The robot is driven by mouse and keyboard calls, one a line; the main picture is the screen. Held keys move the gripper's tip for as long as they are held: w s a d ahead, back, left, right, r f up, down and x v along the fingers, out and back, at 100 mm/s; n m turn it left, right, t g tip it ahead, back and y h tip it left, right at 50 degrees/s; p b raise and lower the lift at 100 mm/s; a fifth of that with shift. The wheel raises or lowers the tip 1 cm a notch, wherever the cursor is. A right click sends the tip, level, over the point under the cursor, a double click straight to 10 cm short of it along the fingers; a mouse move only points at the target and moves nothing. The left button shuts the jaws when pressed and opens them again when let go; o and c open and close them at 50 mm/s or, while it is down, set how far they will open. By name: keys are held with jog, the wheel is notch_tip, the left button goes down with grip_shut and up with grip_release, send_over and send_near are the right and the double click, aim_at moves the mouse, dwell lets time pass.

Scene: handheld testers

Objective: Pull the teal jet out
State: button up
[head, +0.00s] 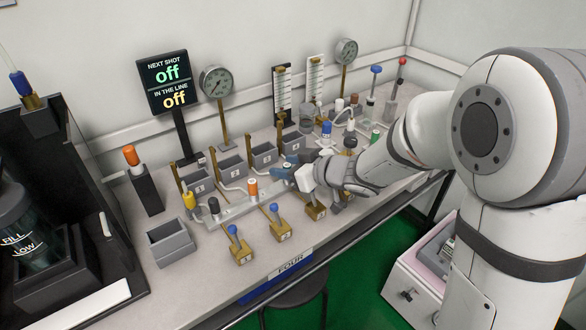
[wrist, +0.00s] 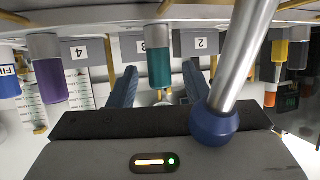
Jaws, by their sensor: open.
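The teal jet (wrist: 159,68) is a short teal cylinder with a metallic end, in the middle of the wrist view in front of the box marked 3. My gripper (wrist: 162,74) is open, with one blue finger on each side of the teal jet. I see gaps between the jet and both fingers. In the head view my gripper (head: 291,168) is over the row of coloured jets on the bench, and the teal jet cannot be made out there.
A blue-knobbed lever (wrist: 213,124) stands very close to my gripper body. A purple jet (wrist: 48,80) is to the left of the teal one, and a yellow one (wrist: 280,52) is to the right. Numbered grey boxes (head: 231,168) line the back; gauges stand behind.

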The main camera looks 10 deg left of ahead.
jog(key=shift+a, duration=0.1)
jog(key=shift+c, duration=0.6)
grip_shut()
jog(key=c, duration=0.6)
grip_release()
grip_shut()
